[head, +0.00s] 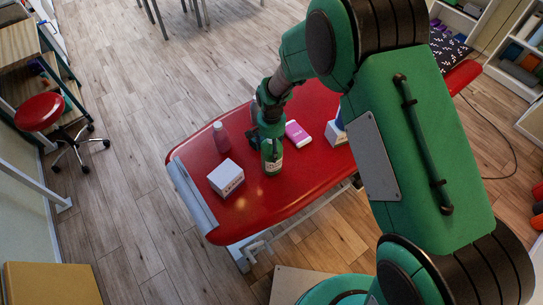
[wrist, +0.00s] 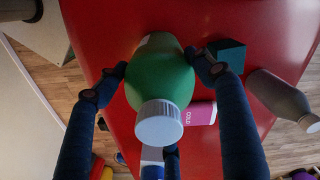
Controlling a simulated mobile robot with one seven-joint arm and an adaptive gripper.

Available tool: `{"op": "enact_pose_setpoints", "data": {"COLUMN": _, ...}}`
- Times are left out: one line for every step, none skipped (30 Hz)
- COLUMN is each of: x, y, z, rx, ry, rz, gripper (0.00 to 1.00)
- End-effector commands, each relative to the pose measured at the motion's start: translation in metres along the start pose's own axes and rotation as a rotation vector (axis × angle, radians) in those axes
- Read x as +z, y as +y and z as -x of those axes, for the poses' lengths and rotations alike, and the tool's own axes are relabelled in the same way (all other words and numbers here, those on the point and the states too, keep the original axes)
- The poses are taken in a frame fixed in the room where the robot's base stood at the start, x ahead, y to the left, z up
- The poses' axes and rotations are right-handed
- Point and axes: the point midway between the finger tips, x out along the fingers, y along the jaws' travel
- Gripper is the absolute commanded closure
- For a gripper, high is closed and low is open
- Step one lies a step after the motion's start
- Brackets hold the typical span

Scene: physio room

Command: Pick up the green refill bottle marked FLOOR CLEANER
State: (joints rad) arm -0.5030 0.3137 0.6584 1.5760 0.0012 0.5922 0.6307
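The green bottle (head: 272,165) stands on the red couch top, in front of its middle, with a white label patch on its side. In the wrist view the green bottle (wrist: 160,78) has a pale grey cap towards the camera; its marking is not readable. In the head view my gripper (head: 271,142) is around the bottle's upper part, hiding the cap. The bottle's base looks at couch level; I cannot see a gap.
On the red couch (head: 300,182) stand a mauve bottle (head: 221,137), a white box (head: 226,178), a pink-and-white box (head: 297,133) and a blue-and-white box (head: 336,133). The wrist view shows a dark teal box (wrist: 228,55) close to the right finger. A red stool (head: 40,112) stands left.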

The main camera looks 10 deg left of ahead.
Motion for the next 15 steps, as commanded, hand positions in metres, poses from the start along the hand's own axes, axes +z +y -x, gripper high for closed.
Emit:
{"op": "enact_pose_setpoints", "data": {"x": 0.0003, "y": 0.0004, "z": -0.0004, "rx": 0.001, "ry": -0.001, "rz": 0.000, "gripper": 0.70}}
{"op": "enact_pose_setpoints", "data": {"x": 0.0003, "y": 0.0004, "z": -0.0004, "rx": 0.001, "ry": -0.001, "rz": 0.000, "gripper": 0.76}}
{"op": "enact_pose_setpoints", "data": {"x": 0.0004, "y": 0.0005, "z": -0.0005, "rx": 0.001, "ry": -0.001, "rz": 0.000, "gripper": 0.84}}
{"op": "enact_pose_setpoints", "data": {"x": 0.0004, "y": 0.0005, "z": -0.0005, "rx": 0.001, "ry": -0.001, "rz": 0.000, "gripper": 0.90}}
{"op": "enact_pose_setpoints", "data": {"x": -0.0006, "y": -0.0002, "z": 0.0008, "rx": -0.001, "ry": 0.001, "rz": 0.000, "gripper": 0.90}}
{"op": "enact_pose_setpoints", "data": {"x": -0.0006, "y": -0.0002, "z": 0.0008, "rx": -0.001, "ry": 0.001, "rz": 0.000, "gripper": 0.90}}
{"op": "enact_pose_setpoints", "data": {"x": -0.0006, "y": -0.0001, "z": 0.0007, "rx": -0.001, "ry": 0.001, "rz": 0.000, "gripper": 0.90}}
{"op": "enact_pose_setpoints", "data": {"x": -0.0005, "y": -0.0001, "z": 0.0007, "rx": -0.001, "ry": 0.001, "rz": 0.000, "gripper": 0.90}}
{"op": "enact_pose_setpoints", "data": {"x": -0.0005, "y": -0.0001, "z": 0.0006, "rx": 0.000, "ry": 0.001, "rz": 0.000, "gripper": 0.90}}
{"op": "enact_pose_setpoints", "data": {"x": -0.0005, "y": -0.0001, "z": 0.0007, "rx": 0.000, "ry": 0.001, "rz": 0.000, "gripper": 0.90}}
{"op": "enact_pose_setpoints", "data": {"x": -0.0005, "y": -0.0001, "z": 0.0008, "rx": 0.000, "ry": 0.001, "rz": 0.000, "gripper": 0.90}}
{"op": "enact_pose_setpoints", "data": {"x": -0.0005, "y": 0.0000, "z": 0.0011, "rx": 0.000, "ry": 0.001, "rz": 0.000, "gripper": 0.90}}
{"op": "enact_pose_setpoints", "data": {"x": -0.0005, "y": 0.0000, "z": 0.0015, "rx": 0.000, "ry": 0.001, "rz": 0.000, "gripper": 0.90}}
{"op": "enact_pose_setpoints", "data": {"x": -0.0005, "y": 0.0000, "z": 0.0021, "rx": 0.000, "ry": 0.001, "rz": 0.000, "gripper": 0.90}}
{"op": "enact_pose_setpoints", "data": {"x": -0.0005, "y": -0.0001, "z": 0.0032, "rx": 0.000, "ry": 0.001, "rz": 0.000, "gripper": 0.90}}
